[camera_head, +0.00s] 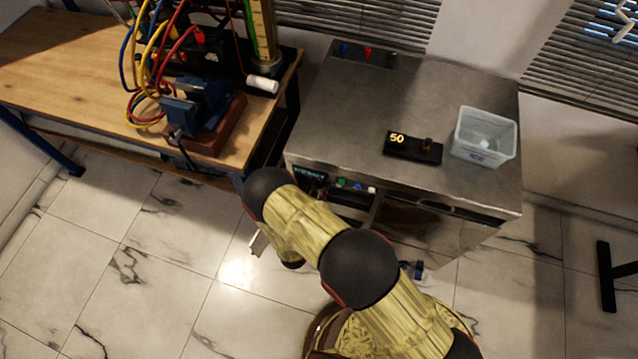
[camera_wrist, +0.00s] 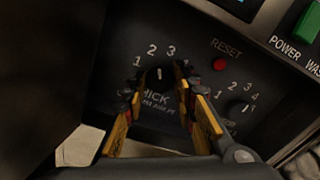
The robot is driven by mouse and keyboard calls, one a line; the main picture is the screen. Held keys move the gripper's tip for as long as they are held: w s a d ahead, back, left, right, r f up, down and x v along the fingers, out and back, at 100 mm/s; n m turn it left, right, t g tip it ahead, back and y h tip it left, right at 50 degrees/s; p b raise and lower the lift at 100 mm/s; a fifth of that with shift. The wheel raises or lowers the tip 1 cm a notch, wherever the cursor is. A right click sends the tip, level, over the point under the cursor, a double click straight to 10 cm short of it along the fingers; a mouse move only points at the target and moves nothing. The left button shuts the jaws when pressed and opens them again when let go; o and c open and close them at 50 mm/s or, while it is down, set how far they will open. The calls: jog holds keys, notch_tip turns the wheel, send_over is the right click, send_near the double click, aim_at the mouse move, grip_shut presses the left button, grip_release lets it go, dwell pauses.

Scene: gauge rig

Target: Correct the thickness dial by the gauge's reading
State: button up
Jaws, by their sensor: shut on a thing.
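In the wrist view, the thickness dial (camera_wrist: 159,82) is a dark knob on the machine's black front panel, with the numbers 1, 2 and 3 above it and a partly covered label ending in "HICK". Its white mark points up, roughly between 2 and 3. My gripper (camera_wrist: 157,88) is shut on this knob, its yellow fingers on either side. In the head view my arm covers the gripper and the dial. A black block (camera_head: 413,148) with a lit yellow "50" and a small knob-like part lies on the machine's metal top.
A red RESET button (camera_wrist: 219,64) and a second numbered dial (camera_wrist: 238,107) are right of my gripper. A green POWER button (camera_wrist: 308,22) is farther right. A clear bin (camera_head: 485,137) stands on the machine top. A wooden bench (camera_head: 60,65) with a blue vise (camera_head: 197,103) is left.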

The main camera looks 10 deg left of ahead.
jog(key=m+b, duration=0.1)
jog(key=m, duration=0.3)
jog(key=shift+m, duration=0.3)
dwell(0.3)
jog(key=o, duration=1.2)
jog(key=shift+s, duration=0.1)
jog(key=s, duration=0.8)
jog(key=s+a, duration=0.1)
jog(key=s, duration=0.3)
jog(key=shift+w, duration=0.1)
